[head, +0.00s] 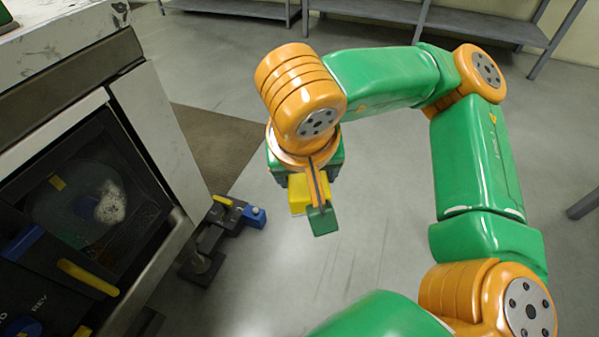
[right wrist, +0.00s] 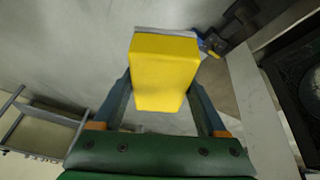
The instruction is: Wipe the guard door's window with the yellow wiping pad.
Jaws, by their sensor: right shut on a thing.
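The yellow wiping pad (head: 298,194) is held in my right gripper (head: 315,203), out over the open floor to the right of the machine. In the right wrist view the pad (right wrist: 165,72) is a yellow block between the two fingers, with a grey-white layer along its far edge. The guard door's window (head: 85,205) is a dark pane on the machine's front at the left of the head view. A pale whitish smudge (head: 110,203) shows on it. The pad is well apart from the window. My left gripper is not in view.
A yellow bar handle (head: 88,278) and a dark control panel with blue parts (head: 22,325) sit below the window. A black fixture with a blue block (head: 253,217) stands by the machine's corner. Grey shelves (head: 370,9) stand at the back.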

